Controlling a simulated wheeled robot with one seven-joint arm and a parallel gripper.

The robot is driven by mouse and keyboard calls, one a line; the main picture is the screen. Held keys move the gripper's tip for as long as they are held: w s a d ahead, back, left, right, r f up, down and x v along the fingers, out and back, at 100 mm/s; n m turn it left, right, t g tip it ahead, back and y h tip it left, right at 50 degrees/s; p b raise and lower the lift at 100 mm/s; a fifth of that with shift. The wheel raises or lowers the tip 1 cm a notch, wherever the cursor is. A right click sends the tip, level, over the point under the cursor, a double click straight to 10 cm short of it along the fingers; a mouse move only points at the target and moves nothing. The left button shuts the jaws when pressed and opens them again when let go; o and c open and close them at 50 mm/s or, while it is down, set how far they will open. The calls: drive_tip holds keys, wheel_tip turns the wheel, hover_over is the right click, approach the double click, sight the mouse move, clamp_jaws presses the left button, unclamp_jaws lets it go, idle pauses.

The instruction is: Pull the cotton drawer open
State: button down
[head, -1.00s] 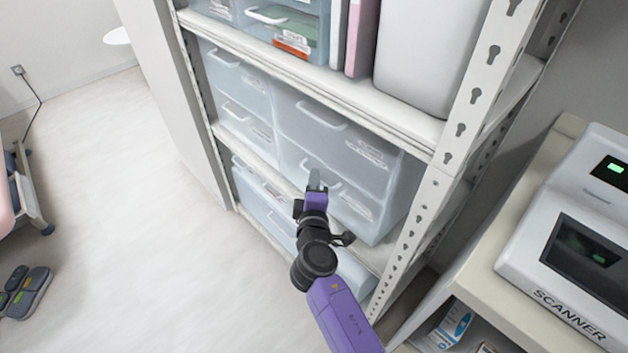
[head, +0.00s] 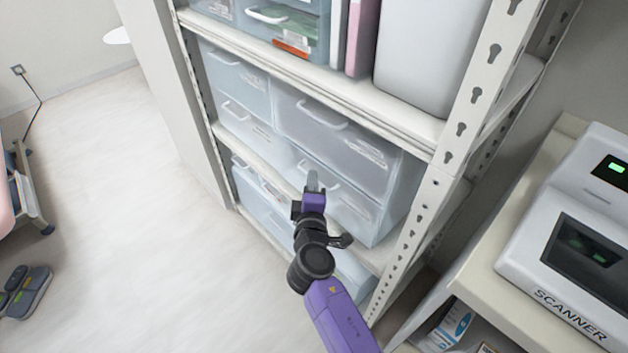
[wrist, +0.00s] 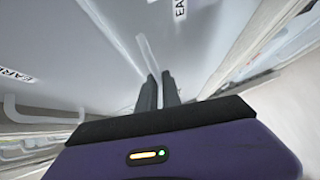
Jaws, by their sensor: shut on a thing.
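My gripper (head: 313,182) is at the front of the lower right drawer (head: 362,222) on the middle shelf. This drawer is translucent with a pale bar handle and a label too small to read in the head view. In the wrist view my dark fingers (wrist: 158,92) are close together, shut on the pale handle (wrist: 148,55). Partly cut-off labels beginning "EAR" show there on nearby drawer fronts. I cannot read which drawer is the cotton one. My gripper hides part of the held handle.
Another translucent drawer (head: 335,135) sits directly above, with more drawers to the left. A perforated metal post (head: 436,185) stands right of them. A scanner (head: 570,250) sits on a counter further right.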

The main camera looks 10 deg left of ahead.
drive_tip(key=s+a+b, duration=0.3)
drive_tip(key=s+a, duration=0.9)
drive_tip(key=s, duration=0.4)
drive_tip(key=shift+s+a, duration=0.25)
drive_tip(key=shift+a, duration=0.1)
drive_tip(key=shift+f, duration=0.1)
drive_tip(key=c, duration=1.5)
unclamp_jaws()
drive_tip(key=shift+c, duration=0.2)
drive_tip(key=s+d+r, duration=0.1)
drive_tip(key=s, duration=0.6)
drive_tip(key=shift+s, duration=0.3)
drive_tip(key=shift+a+r, duration=0.1)
drive_tip(key=shift+r, duration=0.05)
